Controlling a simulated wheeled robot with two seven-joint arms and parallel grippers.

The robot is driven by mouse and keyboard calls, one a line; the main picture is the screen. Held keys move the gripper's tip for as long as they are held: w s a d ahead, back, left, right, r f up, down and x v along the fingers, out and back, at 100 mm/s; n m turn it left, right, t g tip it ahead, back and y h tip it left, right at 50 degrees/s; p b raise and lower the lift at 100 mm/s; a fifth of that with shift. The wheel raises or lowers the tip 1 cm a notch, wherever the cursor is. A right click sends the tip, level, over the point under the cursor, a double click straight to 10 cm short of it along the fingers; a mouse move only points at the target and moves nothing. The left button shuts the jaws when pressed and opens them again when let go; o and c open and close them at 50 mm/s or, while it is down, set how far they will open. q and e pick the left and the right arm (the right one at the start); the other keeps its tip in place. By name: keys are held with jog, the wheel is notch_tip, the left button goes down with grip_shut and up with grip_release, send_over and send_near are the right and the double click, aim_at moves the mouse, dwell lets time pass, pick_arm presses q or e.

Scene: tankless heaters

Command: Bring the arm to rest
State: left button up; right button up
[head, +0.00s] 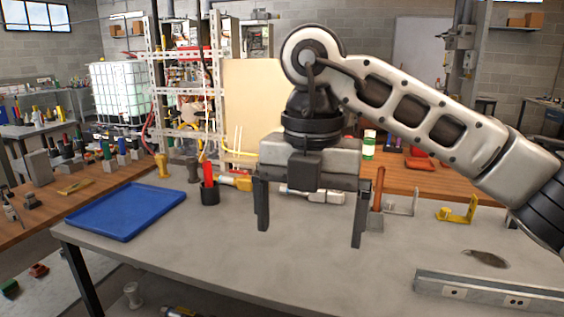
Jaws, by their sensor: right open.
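My right arm (430,112) comes in from the right side of the head view. My right gripper (311,238) hangs over the middle of the grey table (230,265), fingers pointing down. Its two dark fingers are wide apart with nothing held between them. Behind the fingers, a white and grey tool (325,196) lies on the table; the gripper hides part of it. My left gripper is outside the view.
A blue tray (127,211) lies on the table's left. A metal outlet strip (490,293) lies front right. The front middle is clear.

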jog(key=s+a+f+n+g+y, duration=0.3)
jog(key=s+a+g+y, duration=0.6)
jog(key=a+y, duration=0.6)
jog(key=w+d+f+m+t+y, duration=0.2)
jog(key=w+d+m+t+y, duration=0.6)
jog(key=m+t, duration=0.7)
jog(key=w+d+f+m+t+h, duration=0.3)
jog(key=d+f+m+t+h, duration=0.3)
jog(key=f+m+t+h, duration=0.45)
pick_arm(q)
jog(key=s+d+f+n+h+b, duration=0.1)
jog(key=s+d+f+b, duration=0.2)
jog(key=b, duration=0.5)
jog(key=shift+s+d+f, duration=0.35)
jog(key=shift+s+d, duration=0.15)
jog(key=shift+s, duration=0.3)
pick_arm(e)
jog(key=s+d+f+m+g+h, duration=0.2)
jog(key=s+f, duration=0.3)
jog(key=f, duration=0.5)
jog(key=s+d+f+m+g+h, duration=0.2)
jog(key=s+d+f+m+h, duration=0.1)
jog(key=f, duration=0.6)
jog(key=s+d+f+m+g+h, duration=0.2)
jog(key=s+d+f, duration=0.4)
jog(key=f, duration=0.4)
jog(key=shift+s+d+f+m+h, duration=0.25)
jog(key=shift+s+f+m+h, duration=0.15)
jog(key=shift+h, duration=0.65)
